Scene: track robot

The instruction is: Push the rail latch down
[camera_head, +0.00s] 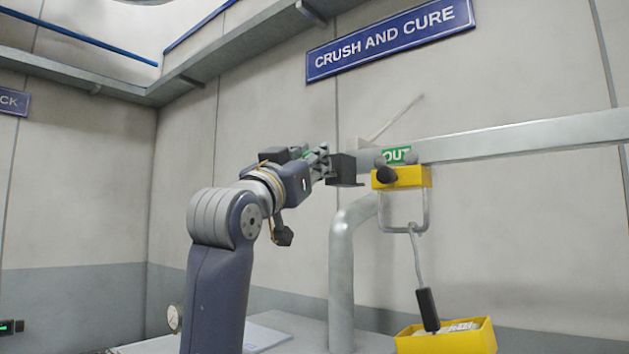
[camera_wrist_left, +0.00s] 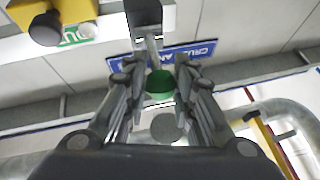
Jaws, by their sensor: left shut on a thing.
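The rail latch appears to be the thin grey lever (camera_head: 398,118) slanting up to the right from a pale block (camera_head: 357,144) at the rail's left end. My left gripper (camera_head: 322,160) is just left of that end, shut on a green-handled tool, whose green end (camera_wrist_left: 160,82) shows between the fingers in the left wrist view. A grey shaft (camera_wrist_left: 152,47) runs from there to a black block (camera_head: 342,170) just beyond the fingertips, seemingly the tool's head. It overlaps the rail end in the left wrist view; I cannot tell whether they touch. My right gripper is not in view.
The grey rail (camera_head: 520,138) runs right, with a green OUT label (camera_head: 397,155). A yellow carriage (camera_head: 403,178) hangs under it, with a hook and a yellow tray (camera_head: 447,340) below. A grey pipe post (camera_head: 342,270) rises under the rail end. A blue sign (camera_head: 390,38) is on the wall.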

